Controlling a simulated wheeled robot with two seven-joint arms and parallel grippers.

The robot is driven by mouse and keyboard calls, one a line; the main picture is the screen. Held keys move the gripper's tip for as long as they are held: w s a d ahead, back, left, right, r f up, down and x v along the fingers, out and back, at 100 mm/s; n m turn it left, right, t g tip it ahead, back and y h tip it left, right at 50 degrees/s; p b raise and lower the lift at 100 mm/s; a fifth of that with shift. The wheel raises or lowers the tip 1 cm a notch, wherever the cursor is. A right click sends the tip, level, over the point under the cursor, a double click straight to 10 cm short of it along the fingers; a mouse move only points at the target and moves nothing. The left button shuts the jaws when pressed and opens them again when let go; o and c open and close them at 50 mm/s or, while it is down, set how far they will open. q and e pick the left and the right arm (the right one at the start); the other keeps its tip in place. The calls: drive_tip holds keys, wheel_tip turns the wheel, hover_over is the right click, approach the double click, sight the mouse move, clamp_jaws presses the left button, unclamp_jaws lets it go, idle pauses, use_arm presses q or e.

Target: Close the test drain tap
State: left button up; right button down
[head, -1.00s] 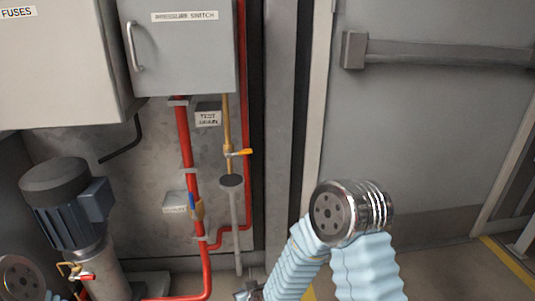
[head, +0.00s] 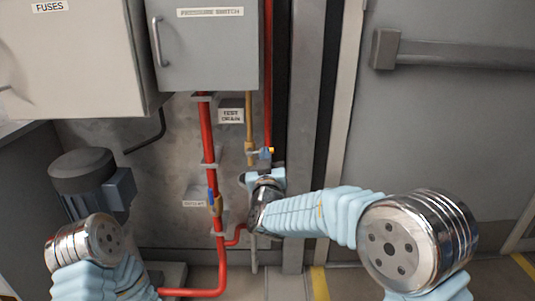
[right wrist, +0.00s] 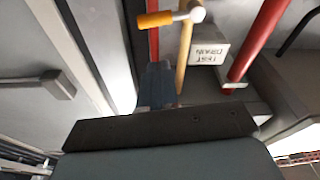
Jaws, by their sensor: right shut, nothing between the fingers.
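The test drain tap (head: 252,153) is on a thin brass pipe (head: 249,120) below the pressure switch box. Its orange lever (right wrist: 155,19) lies crosswise to the pipe, pointing right in the head view and left in the upside-down right wrist view. My right gripper (head: 266,158) is shut and empty, with its dark blue fingers just in front of the lever and partly hiding it in the head view. In the right wrist view the fingers (right wrist: 157,83) appear apart from the lever, with a gap between. My left gripper is out of view.
A "TEST DRAIN" label (head: 231,116) is on the wall beside the pipe. The pressure switch box (head: 208,48) hangs above. A grey pump motor (head: 88,180) stands left.

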drive_tip(key=w, duration=0.1)
drive_tip(key=w+f, duration=0.2)
drive_tip(key=w, duration=0.1)
drive_tip(key=shift+d, duration=0.2)
drive_tip(key=shift+f, duration=0.1)
drive_tip(key=m+b, duration=0.1)
drive_tip(key=b, duration=0.1)
drive_tip(key=f+m+b, duration=0.1)
drive_tip(key=b, duration=0.1)
drive_tip(key=shift+w+d+f+m+h, duration=0.1)
drive_tip(key=shift+w+d+m+h, duration=0.1)
drive_tip(key=shift+m+h, duration=0.2)
